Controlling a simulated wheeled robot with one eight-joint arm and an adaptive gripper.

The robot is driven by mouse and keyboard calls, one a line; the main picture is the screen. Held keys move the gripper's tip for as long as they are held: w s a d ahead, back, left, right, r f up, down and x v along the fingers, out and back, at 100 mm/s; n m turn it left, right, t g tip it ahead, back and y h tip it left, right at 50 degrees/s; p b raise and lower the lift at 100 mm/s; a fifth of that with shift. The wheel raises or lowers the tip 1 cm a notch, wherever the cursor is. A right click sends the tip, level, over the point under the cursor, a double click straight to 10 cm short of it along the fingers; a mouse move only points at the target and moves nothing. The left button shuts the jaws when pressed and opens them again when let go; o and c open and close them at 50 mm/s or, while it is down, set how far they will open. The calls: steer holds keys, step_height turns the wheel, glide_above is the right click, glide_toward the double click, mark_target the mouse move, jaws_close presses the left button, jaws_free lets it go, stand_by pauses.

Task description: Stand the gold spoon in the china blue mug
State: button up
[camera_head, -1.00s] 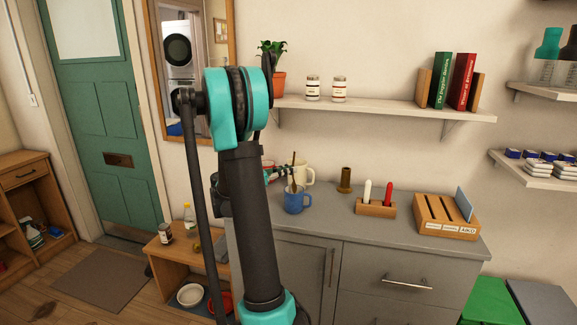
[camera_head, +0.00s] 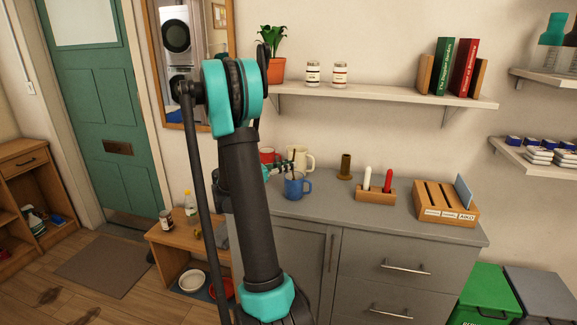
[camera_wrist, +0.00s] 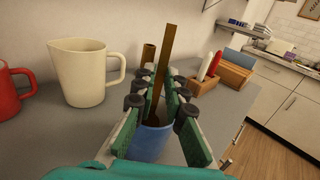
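The china blue mug (camera_head: 297,187) stands on the grey counter. It also shows in the wrist view (camera_wrist: 150,145), partly hidden behind my fingers. The gold spoon (camera_wrist: 165,60) has a long flat brownish-gold handle. It stands in the blue mug, handle up and slightly tilted, with its lower end hidden inside. My gripper (camera_wrist: 160,78) is just above the mug rim, one finger on each side of the handle. Visible gaps separate the fingers from the handle, so it looks open around the spoon. In the head view my gripper (camera_head: 280,168) is small and partly behind my arm.
A cream jug (camera_wrist: 82,73) and a red mug (camera_wrist: 8,92) stand left of the blue mug in the wrist view. A brown cylindrical vase (camera_head: 345,166), a block with white and red items (camera_head: 375,194) and a wooden slotted rack (camera_head: 445,205) stand to the right.

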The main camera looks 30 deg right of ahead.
steer(key=o, duration=0.3)
steer(key=shift+o, duration=0.2)
steer(key=a, duration=1.2)
steer(key=shift+w, duration=0.45)
steer(key=s+a+f+m+t+y, duration=0.3)
steer(key=s+a+f+m+y, duration=0.5)
steer(key=s+f+y, duration=0.25)
steer(key=s+a+f+m+t+y, duration=0.1)
steer(key=s+a+f+m+y, duration=0.2)
steer(key=a, duration=0.4)
steer(key=s+a+f+m+t+y, duration=0.1)
steer(key=s+a+f+m+y, duration=0.1)
steer(key=s+a+m+y, duration=0.2)
steer(key=s+a+m, duration=0.2)
steer(key=a, duration=0.2)
steer(key=shift+s+f, duration=0.15)
steer(key=shift+f, duration=0.25)
